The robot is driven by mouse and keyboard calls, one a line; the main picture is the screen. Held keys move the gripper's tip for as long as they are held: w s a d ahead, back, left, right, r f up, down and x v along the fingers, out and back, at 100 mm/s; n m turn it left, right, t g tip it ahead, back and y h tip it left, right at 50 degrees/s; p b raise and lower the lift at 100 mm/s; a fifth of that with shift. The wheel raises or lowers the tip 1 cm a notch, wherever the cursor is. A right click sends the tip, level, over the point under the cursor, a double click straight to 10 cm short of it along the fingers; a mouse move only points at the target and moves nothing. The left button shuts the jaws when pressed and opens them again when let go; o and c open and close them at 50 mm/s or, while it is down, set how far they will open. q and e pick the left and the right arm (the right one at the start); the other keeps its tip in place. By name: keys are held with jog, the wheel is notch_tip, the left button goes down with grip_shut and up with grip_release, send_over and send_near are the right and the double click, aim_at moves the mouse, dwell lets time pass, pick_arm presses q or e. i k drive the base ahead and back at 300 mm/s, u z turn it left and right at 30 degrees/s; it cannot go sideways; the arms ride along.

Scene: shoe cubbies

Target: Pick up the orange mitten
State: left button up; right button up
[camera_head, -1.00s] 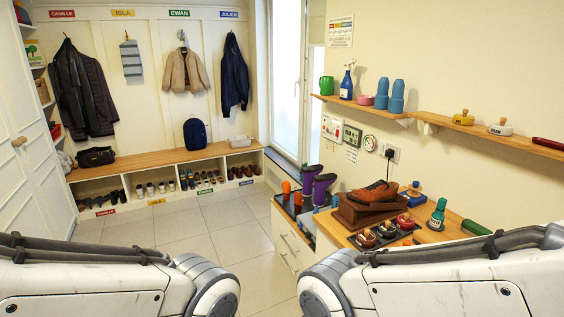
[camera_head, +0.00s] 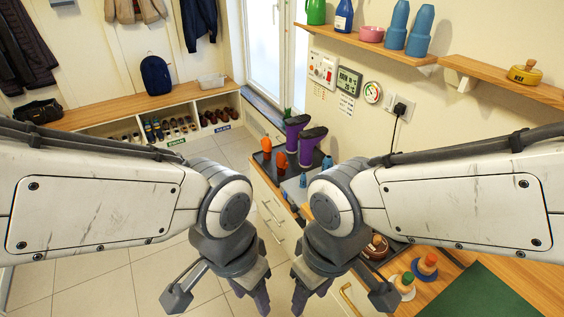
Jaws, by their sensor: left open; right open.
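Two upright orange shapes, which look like mittens, stand on a dark tray (camera_head: 258,160) on the counter, left of the purple boots. The rear one (camera_head: 267,147) is partly hidden by the front one (camera_head: 281,160). My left gripper (camera_head: 250,297) hangs open and empty at the bottom middle, nearer to me than the tray. My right gripper (camera_head: 309,298) hangs open beside it, also apart from the orange shapes. The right gripper's fingertips are partly cut off by the frame edge.
Purple boots (camera_head: 309,145) stand right behind the orange shapes, with small blue items (camera_head: 303,181) beside them. My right arm hides part of the counter. Drawers (camera_head: 268,203) are below. Open tiled floor (camera_head: 110,275) lies left. A wall shelf (camera_head: 375,45) holds bottles.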

aim_at(266, 143)
jog(key=u, duration=0.1)
jog(key=i, duration=0.25)
jog(key=u, duration=0.95)
jog(key=i, duration=2.3)
jog(key=z, duration=0.75)
jog(key=i, duration=0.35)
jog(key=z, duration=0.05)
